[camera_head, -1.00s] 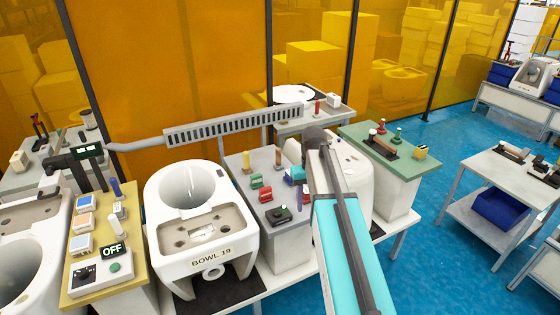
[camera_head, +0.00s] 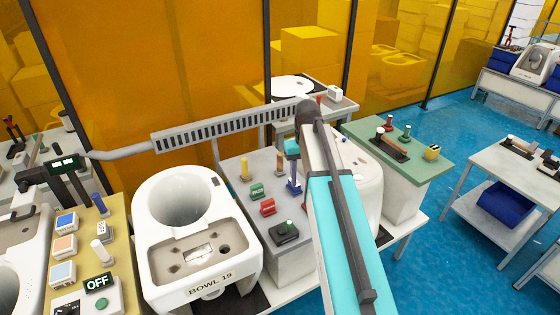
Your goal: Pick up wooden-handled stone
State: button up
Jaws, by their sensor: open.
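A dark block with a wooden-looking handle (camera_head: 390,147) lies on the green-topped stand (camera_head: 425,166), right of my arm. It may be the wooden-handled stone; I cannot tell for sure at this size. Similar dark pieces with light wooden tops (camera_head: 522,143) lie on the grey table (camera_head: 488,178) at the far right. My teal and grey arm rises from the bottom centre, over the white casing right of the grey stand. My gripper is hidden behind the arm, and its fingers do not show.
A yellow control panel (camera_head: 85,225) reads OFF. A slotted grey rail (camera_head: 225,125) crosses behind. Blue floor (camera_head: 440,245) is clear between stand and right table.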

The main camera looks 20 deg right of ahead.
aim_at(279, 173)
jog(key=i, duration=0.85)
jog(key=u, duration=0.05)
